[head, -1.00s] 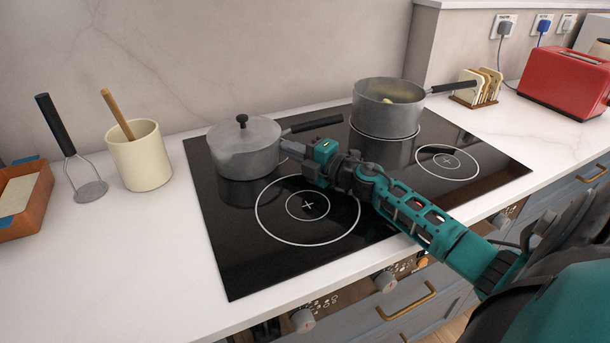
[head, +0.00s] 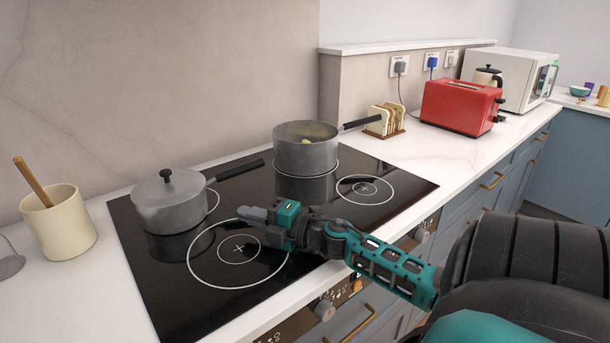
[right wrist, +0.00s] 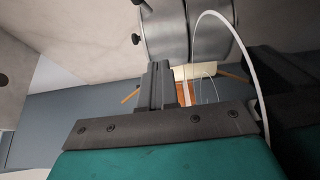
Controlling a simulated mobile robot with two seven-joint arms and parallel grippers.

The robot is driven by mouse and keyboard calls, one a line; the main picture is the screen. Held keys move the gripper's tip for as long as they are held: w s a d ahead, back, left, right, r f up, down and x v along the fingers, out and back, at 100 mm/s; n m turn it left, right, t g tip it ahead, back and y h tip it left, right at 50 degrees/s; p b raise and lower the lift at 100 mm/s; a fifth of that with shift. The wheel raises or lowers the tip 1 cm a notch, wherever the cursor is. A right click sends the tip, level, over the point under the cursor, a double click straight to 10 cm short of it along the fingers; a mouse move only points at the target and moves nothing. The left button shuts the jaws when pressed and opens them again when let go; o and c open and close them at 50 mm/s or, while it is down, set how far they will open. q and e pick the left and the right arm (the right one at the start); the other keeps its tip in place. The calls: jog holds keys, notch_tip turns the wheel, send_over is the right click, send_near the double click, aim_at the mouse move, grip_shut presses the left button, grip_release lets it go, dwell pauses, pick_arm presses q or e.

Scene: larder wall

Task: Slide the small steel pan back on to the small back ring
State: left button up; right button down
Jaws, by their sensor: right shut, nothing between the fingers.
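The small steel pan (head: 168,207) has a lid with a dark knob. It stands upright at the back left of the black hob, its dark handle pointing right. The small back ring (head: 216,203) is mostly hidden by the pan; only an arc shows at the pan's right side. My right gripper (head: 245,213) is shut and empty, low over the front left ring. Its fingertips point left and are apart from the pan, to the pan's right and nearer the front. In the right wrist view the shut fingers (right wrist: 161,85) show below the pan's grey side (right wrist: 190,30). My left gripper is not in view.
A second, open steel pan (head: 305,152) stands on the back right ring, its handle pointing right. The front left ring (head: 200,272) and front right ring (head: 365,190) hold nothing. A cream pot (head: 58,225) with a wooden handle stands left of the hob. A toast rack and red toaster (head: 460,106) stand right.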

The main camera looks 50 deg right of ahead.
jog(key=v, duration=1.2)
jog(key=shift+s+d, duration=0.1)
jog(key=shift+s, duration=0.1)
jog(key=shift+s+f, duration=0.1)
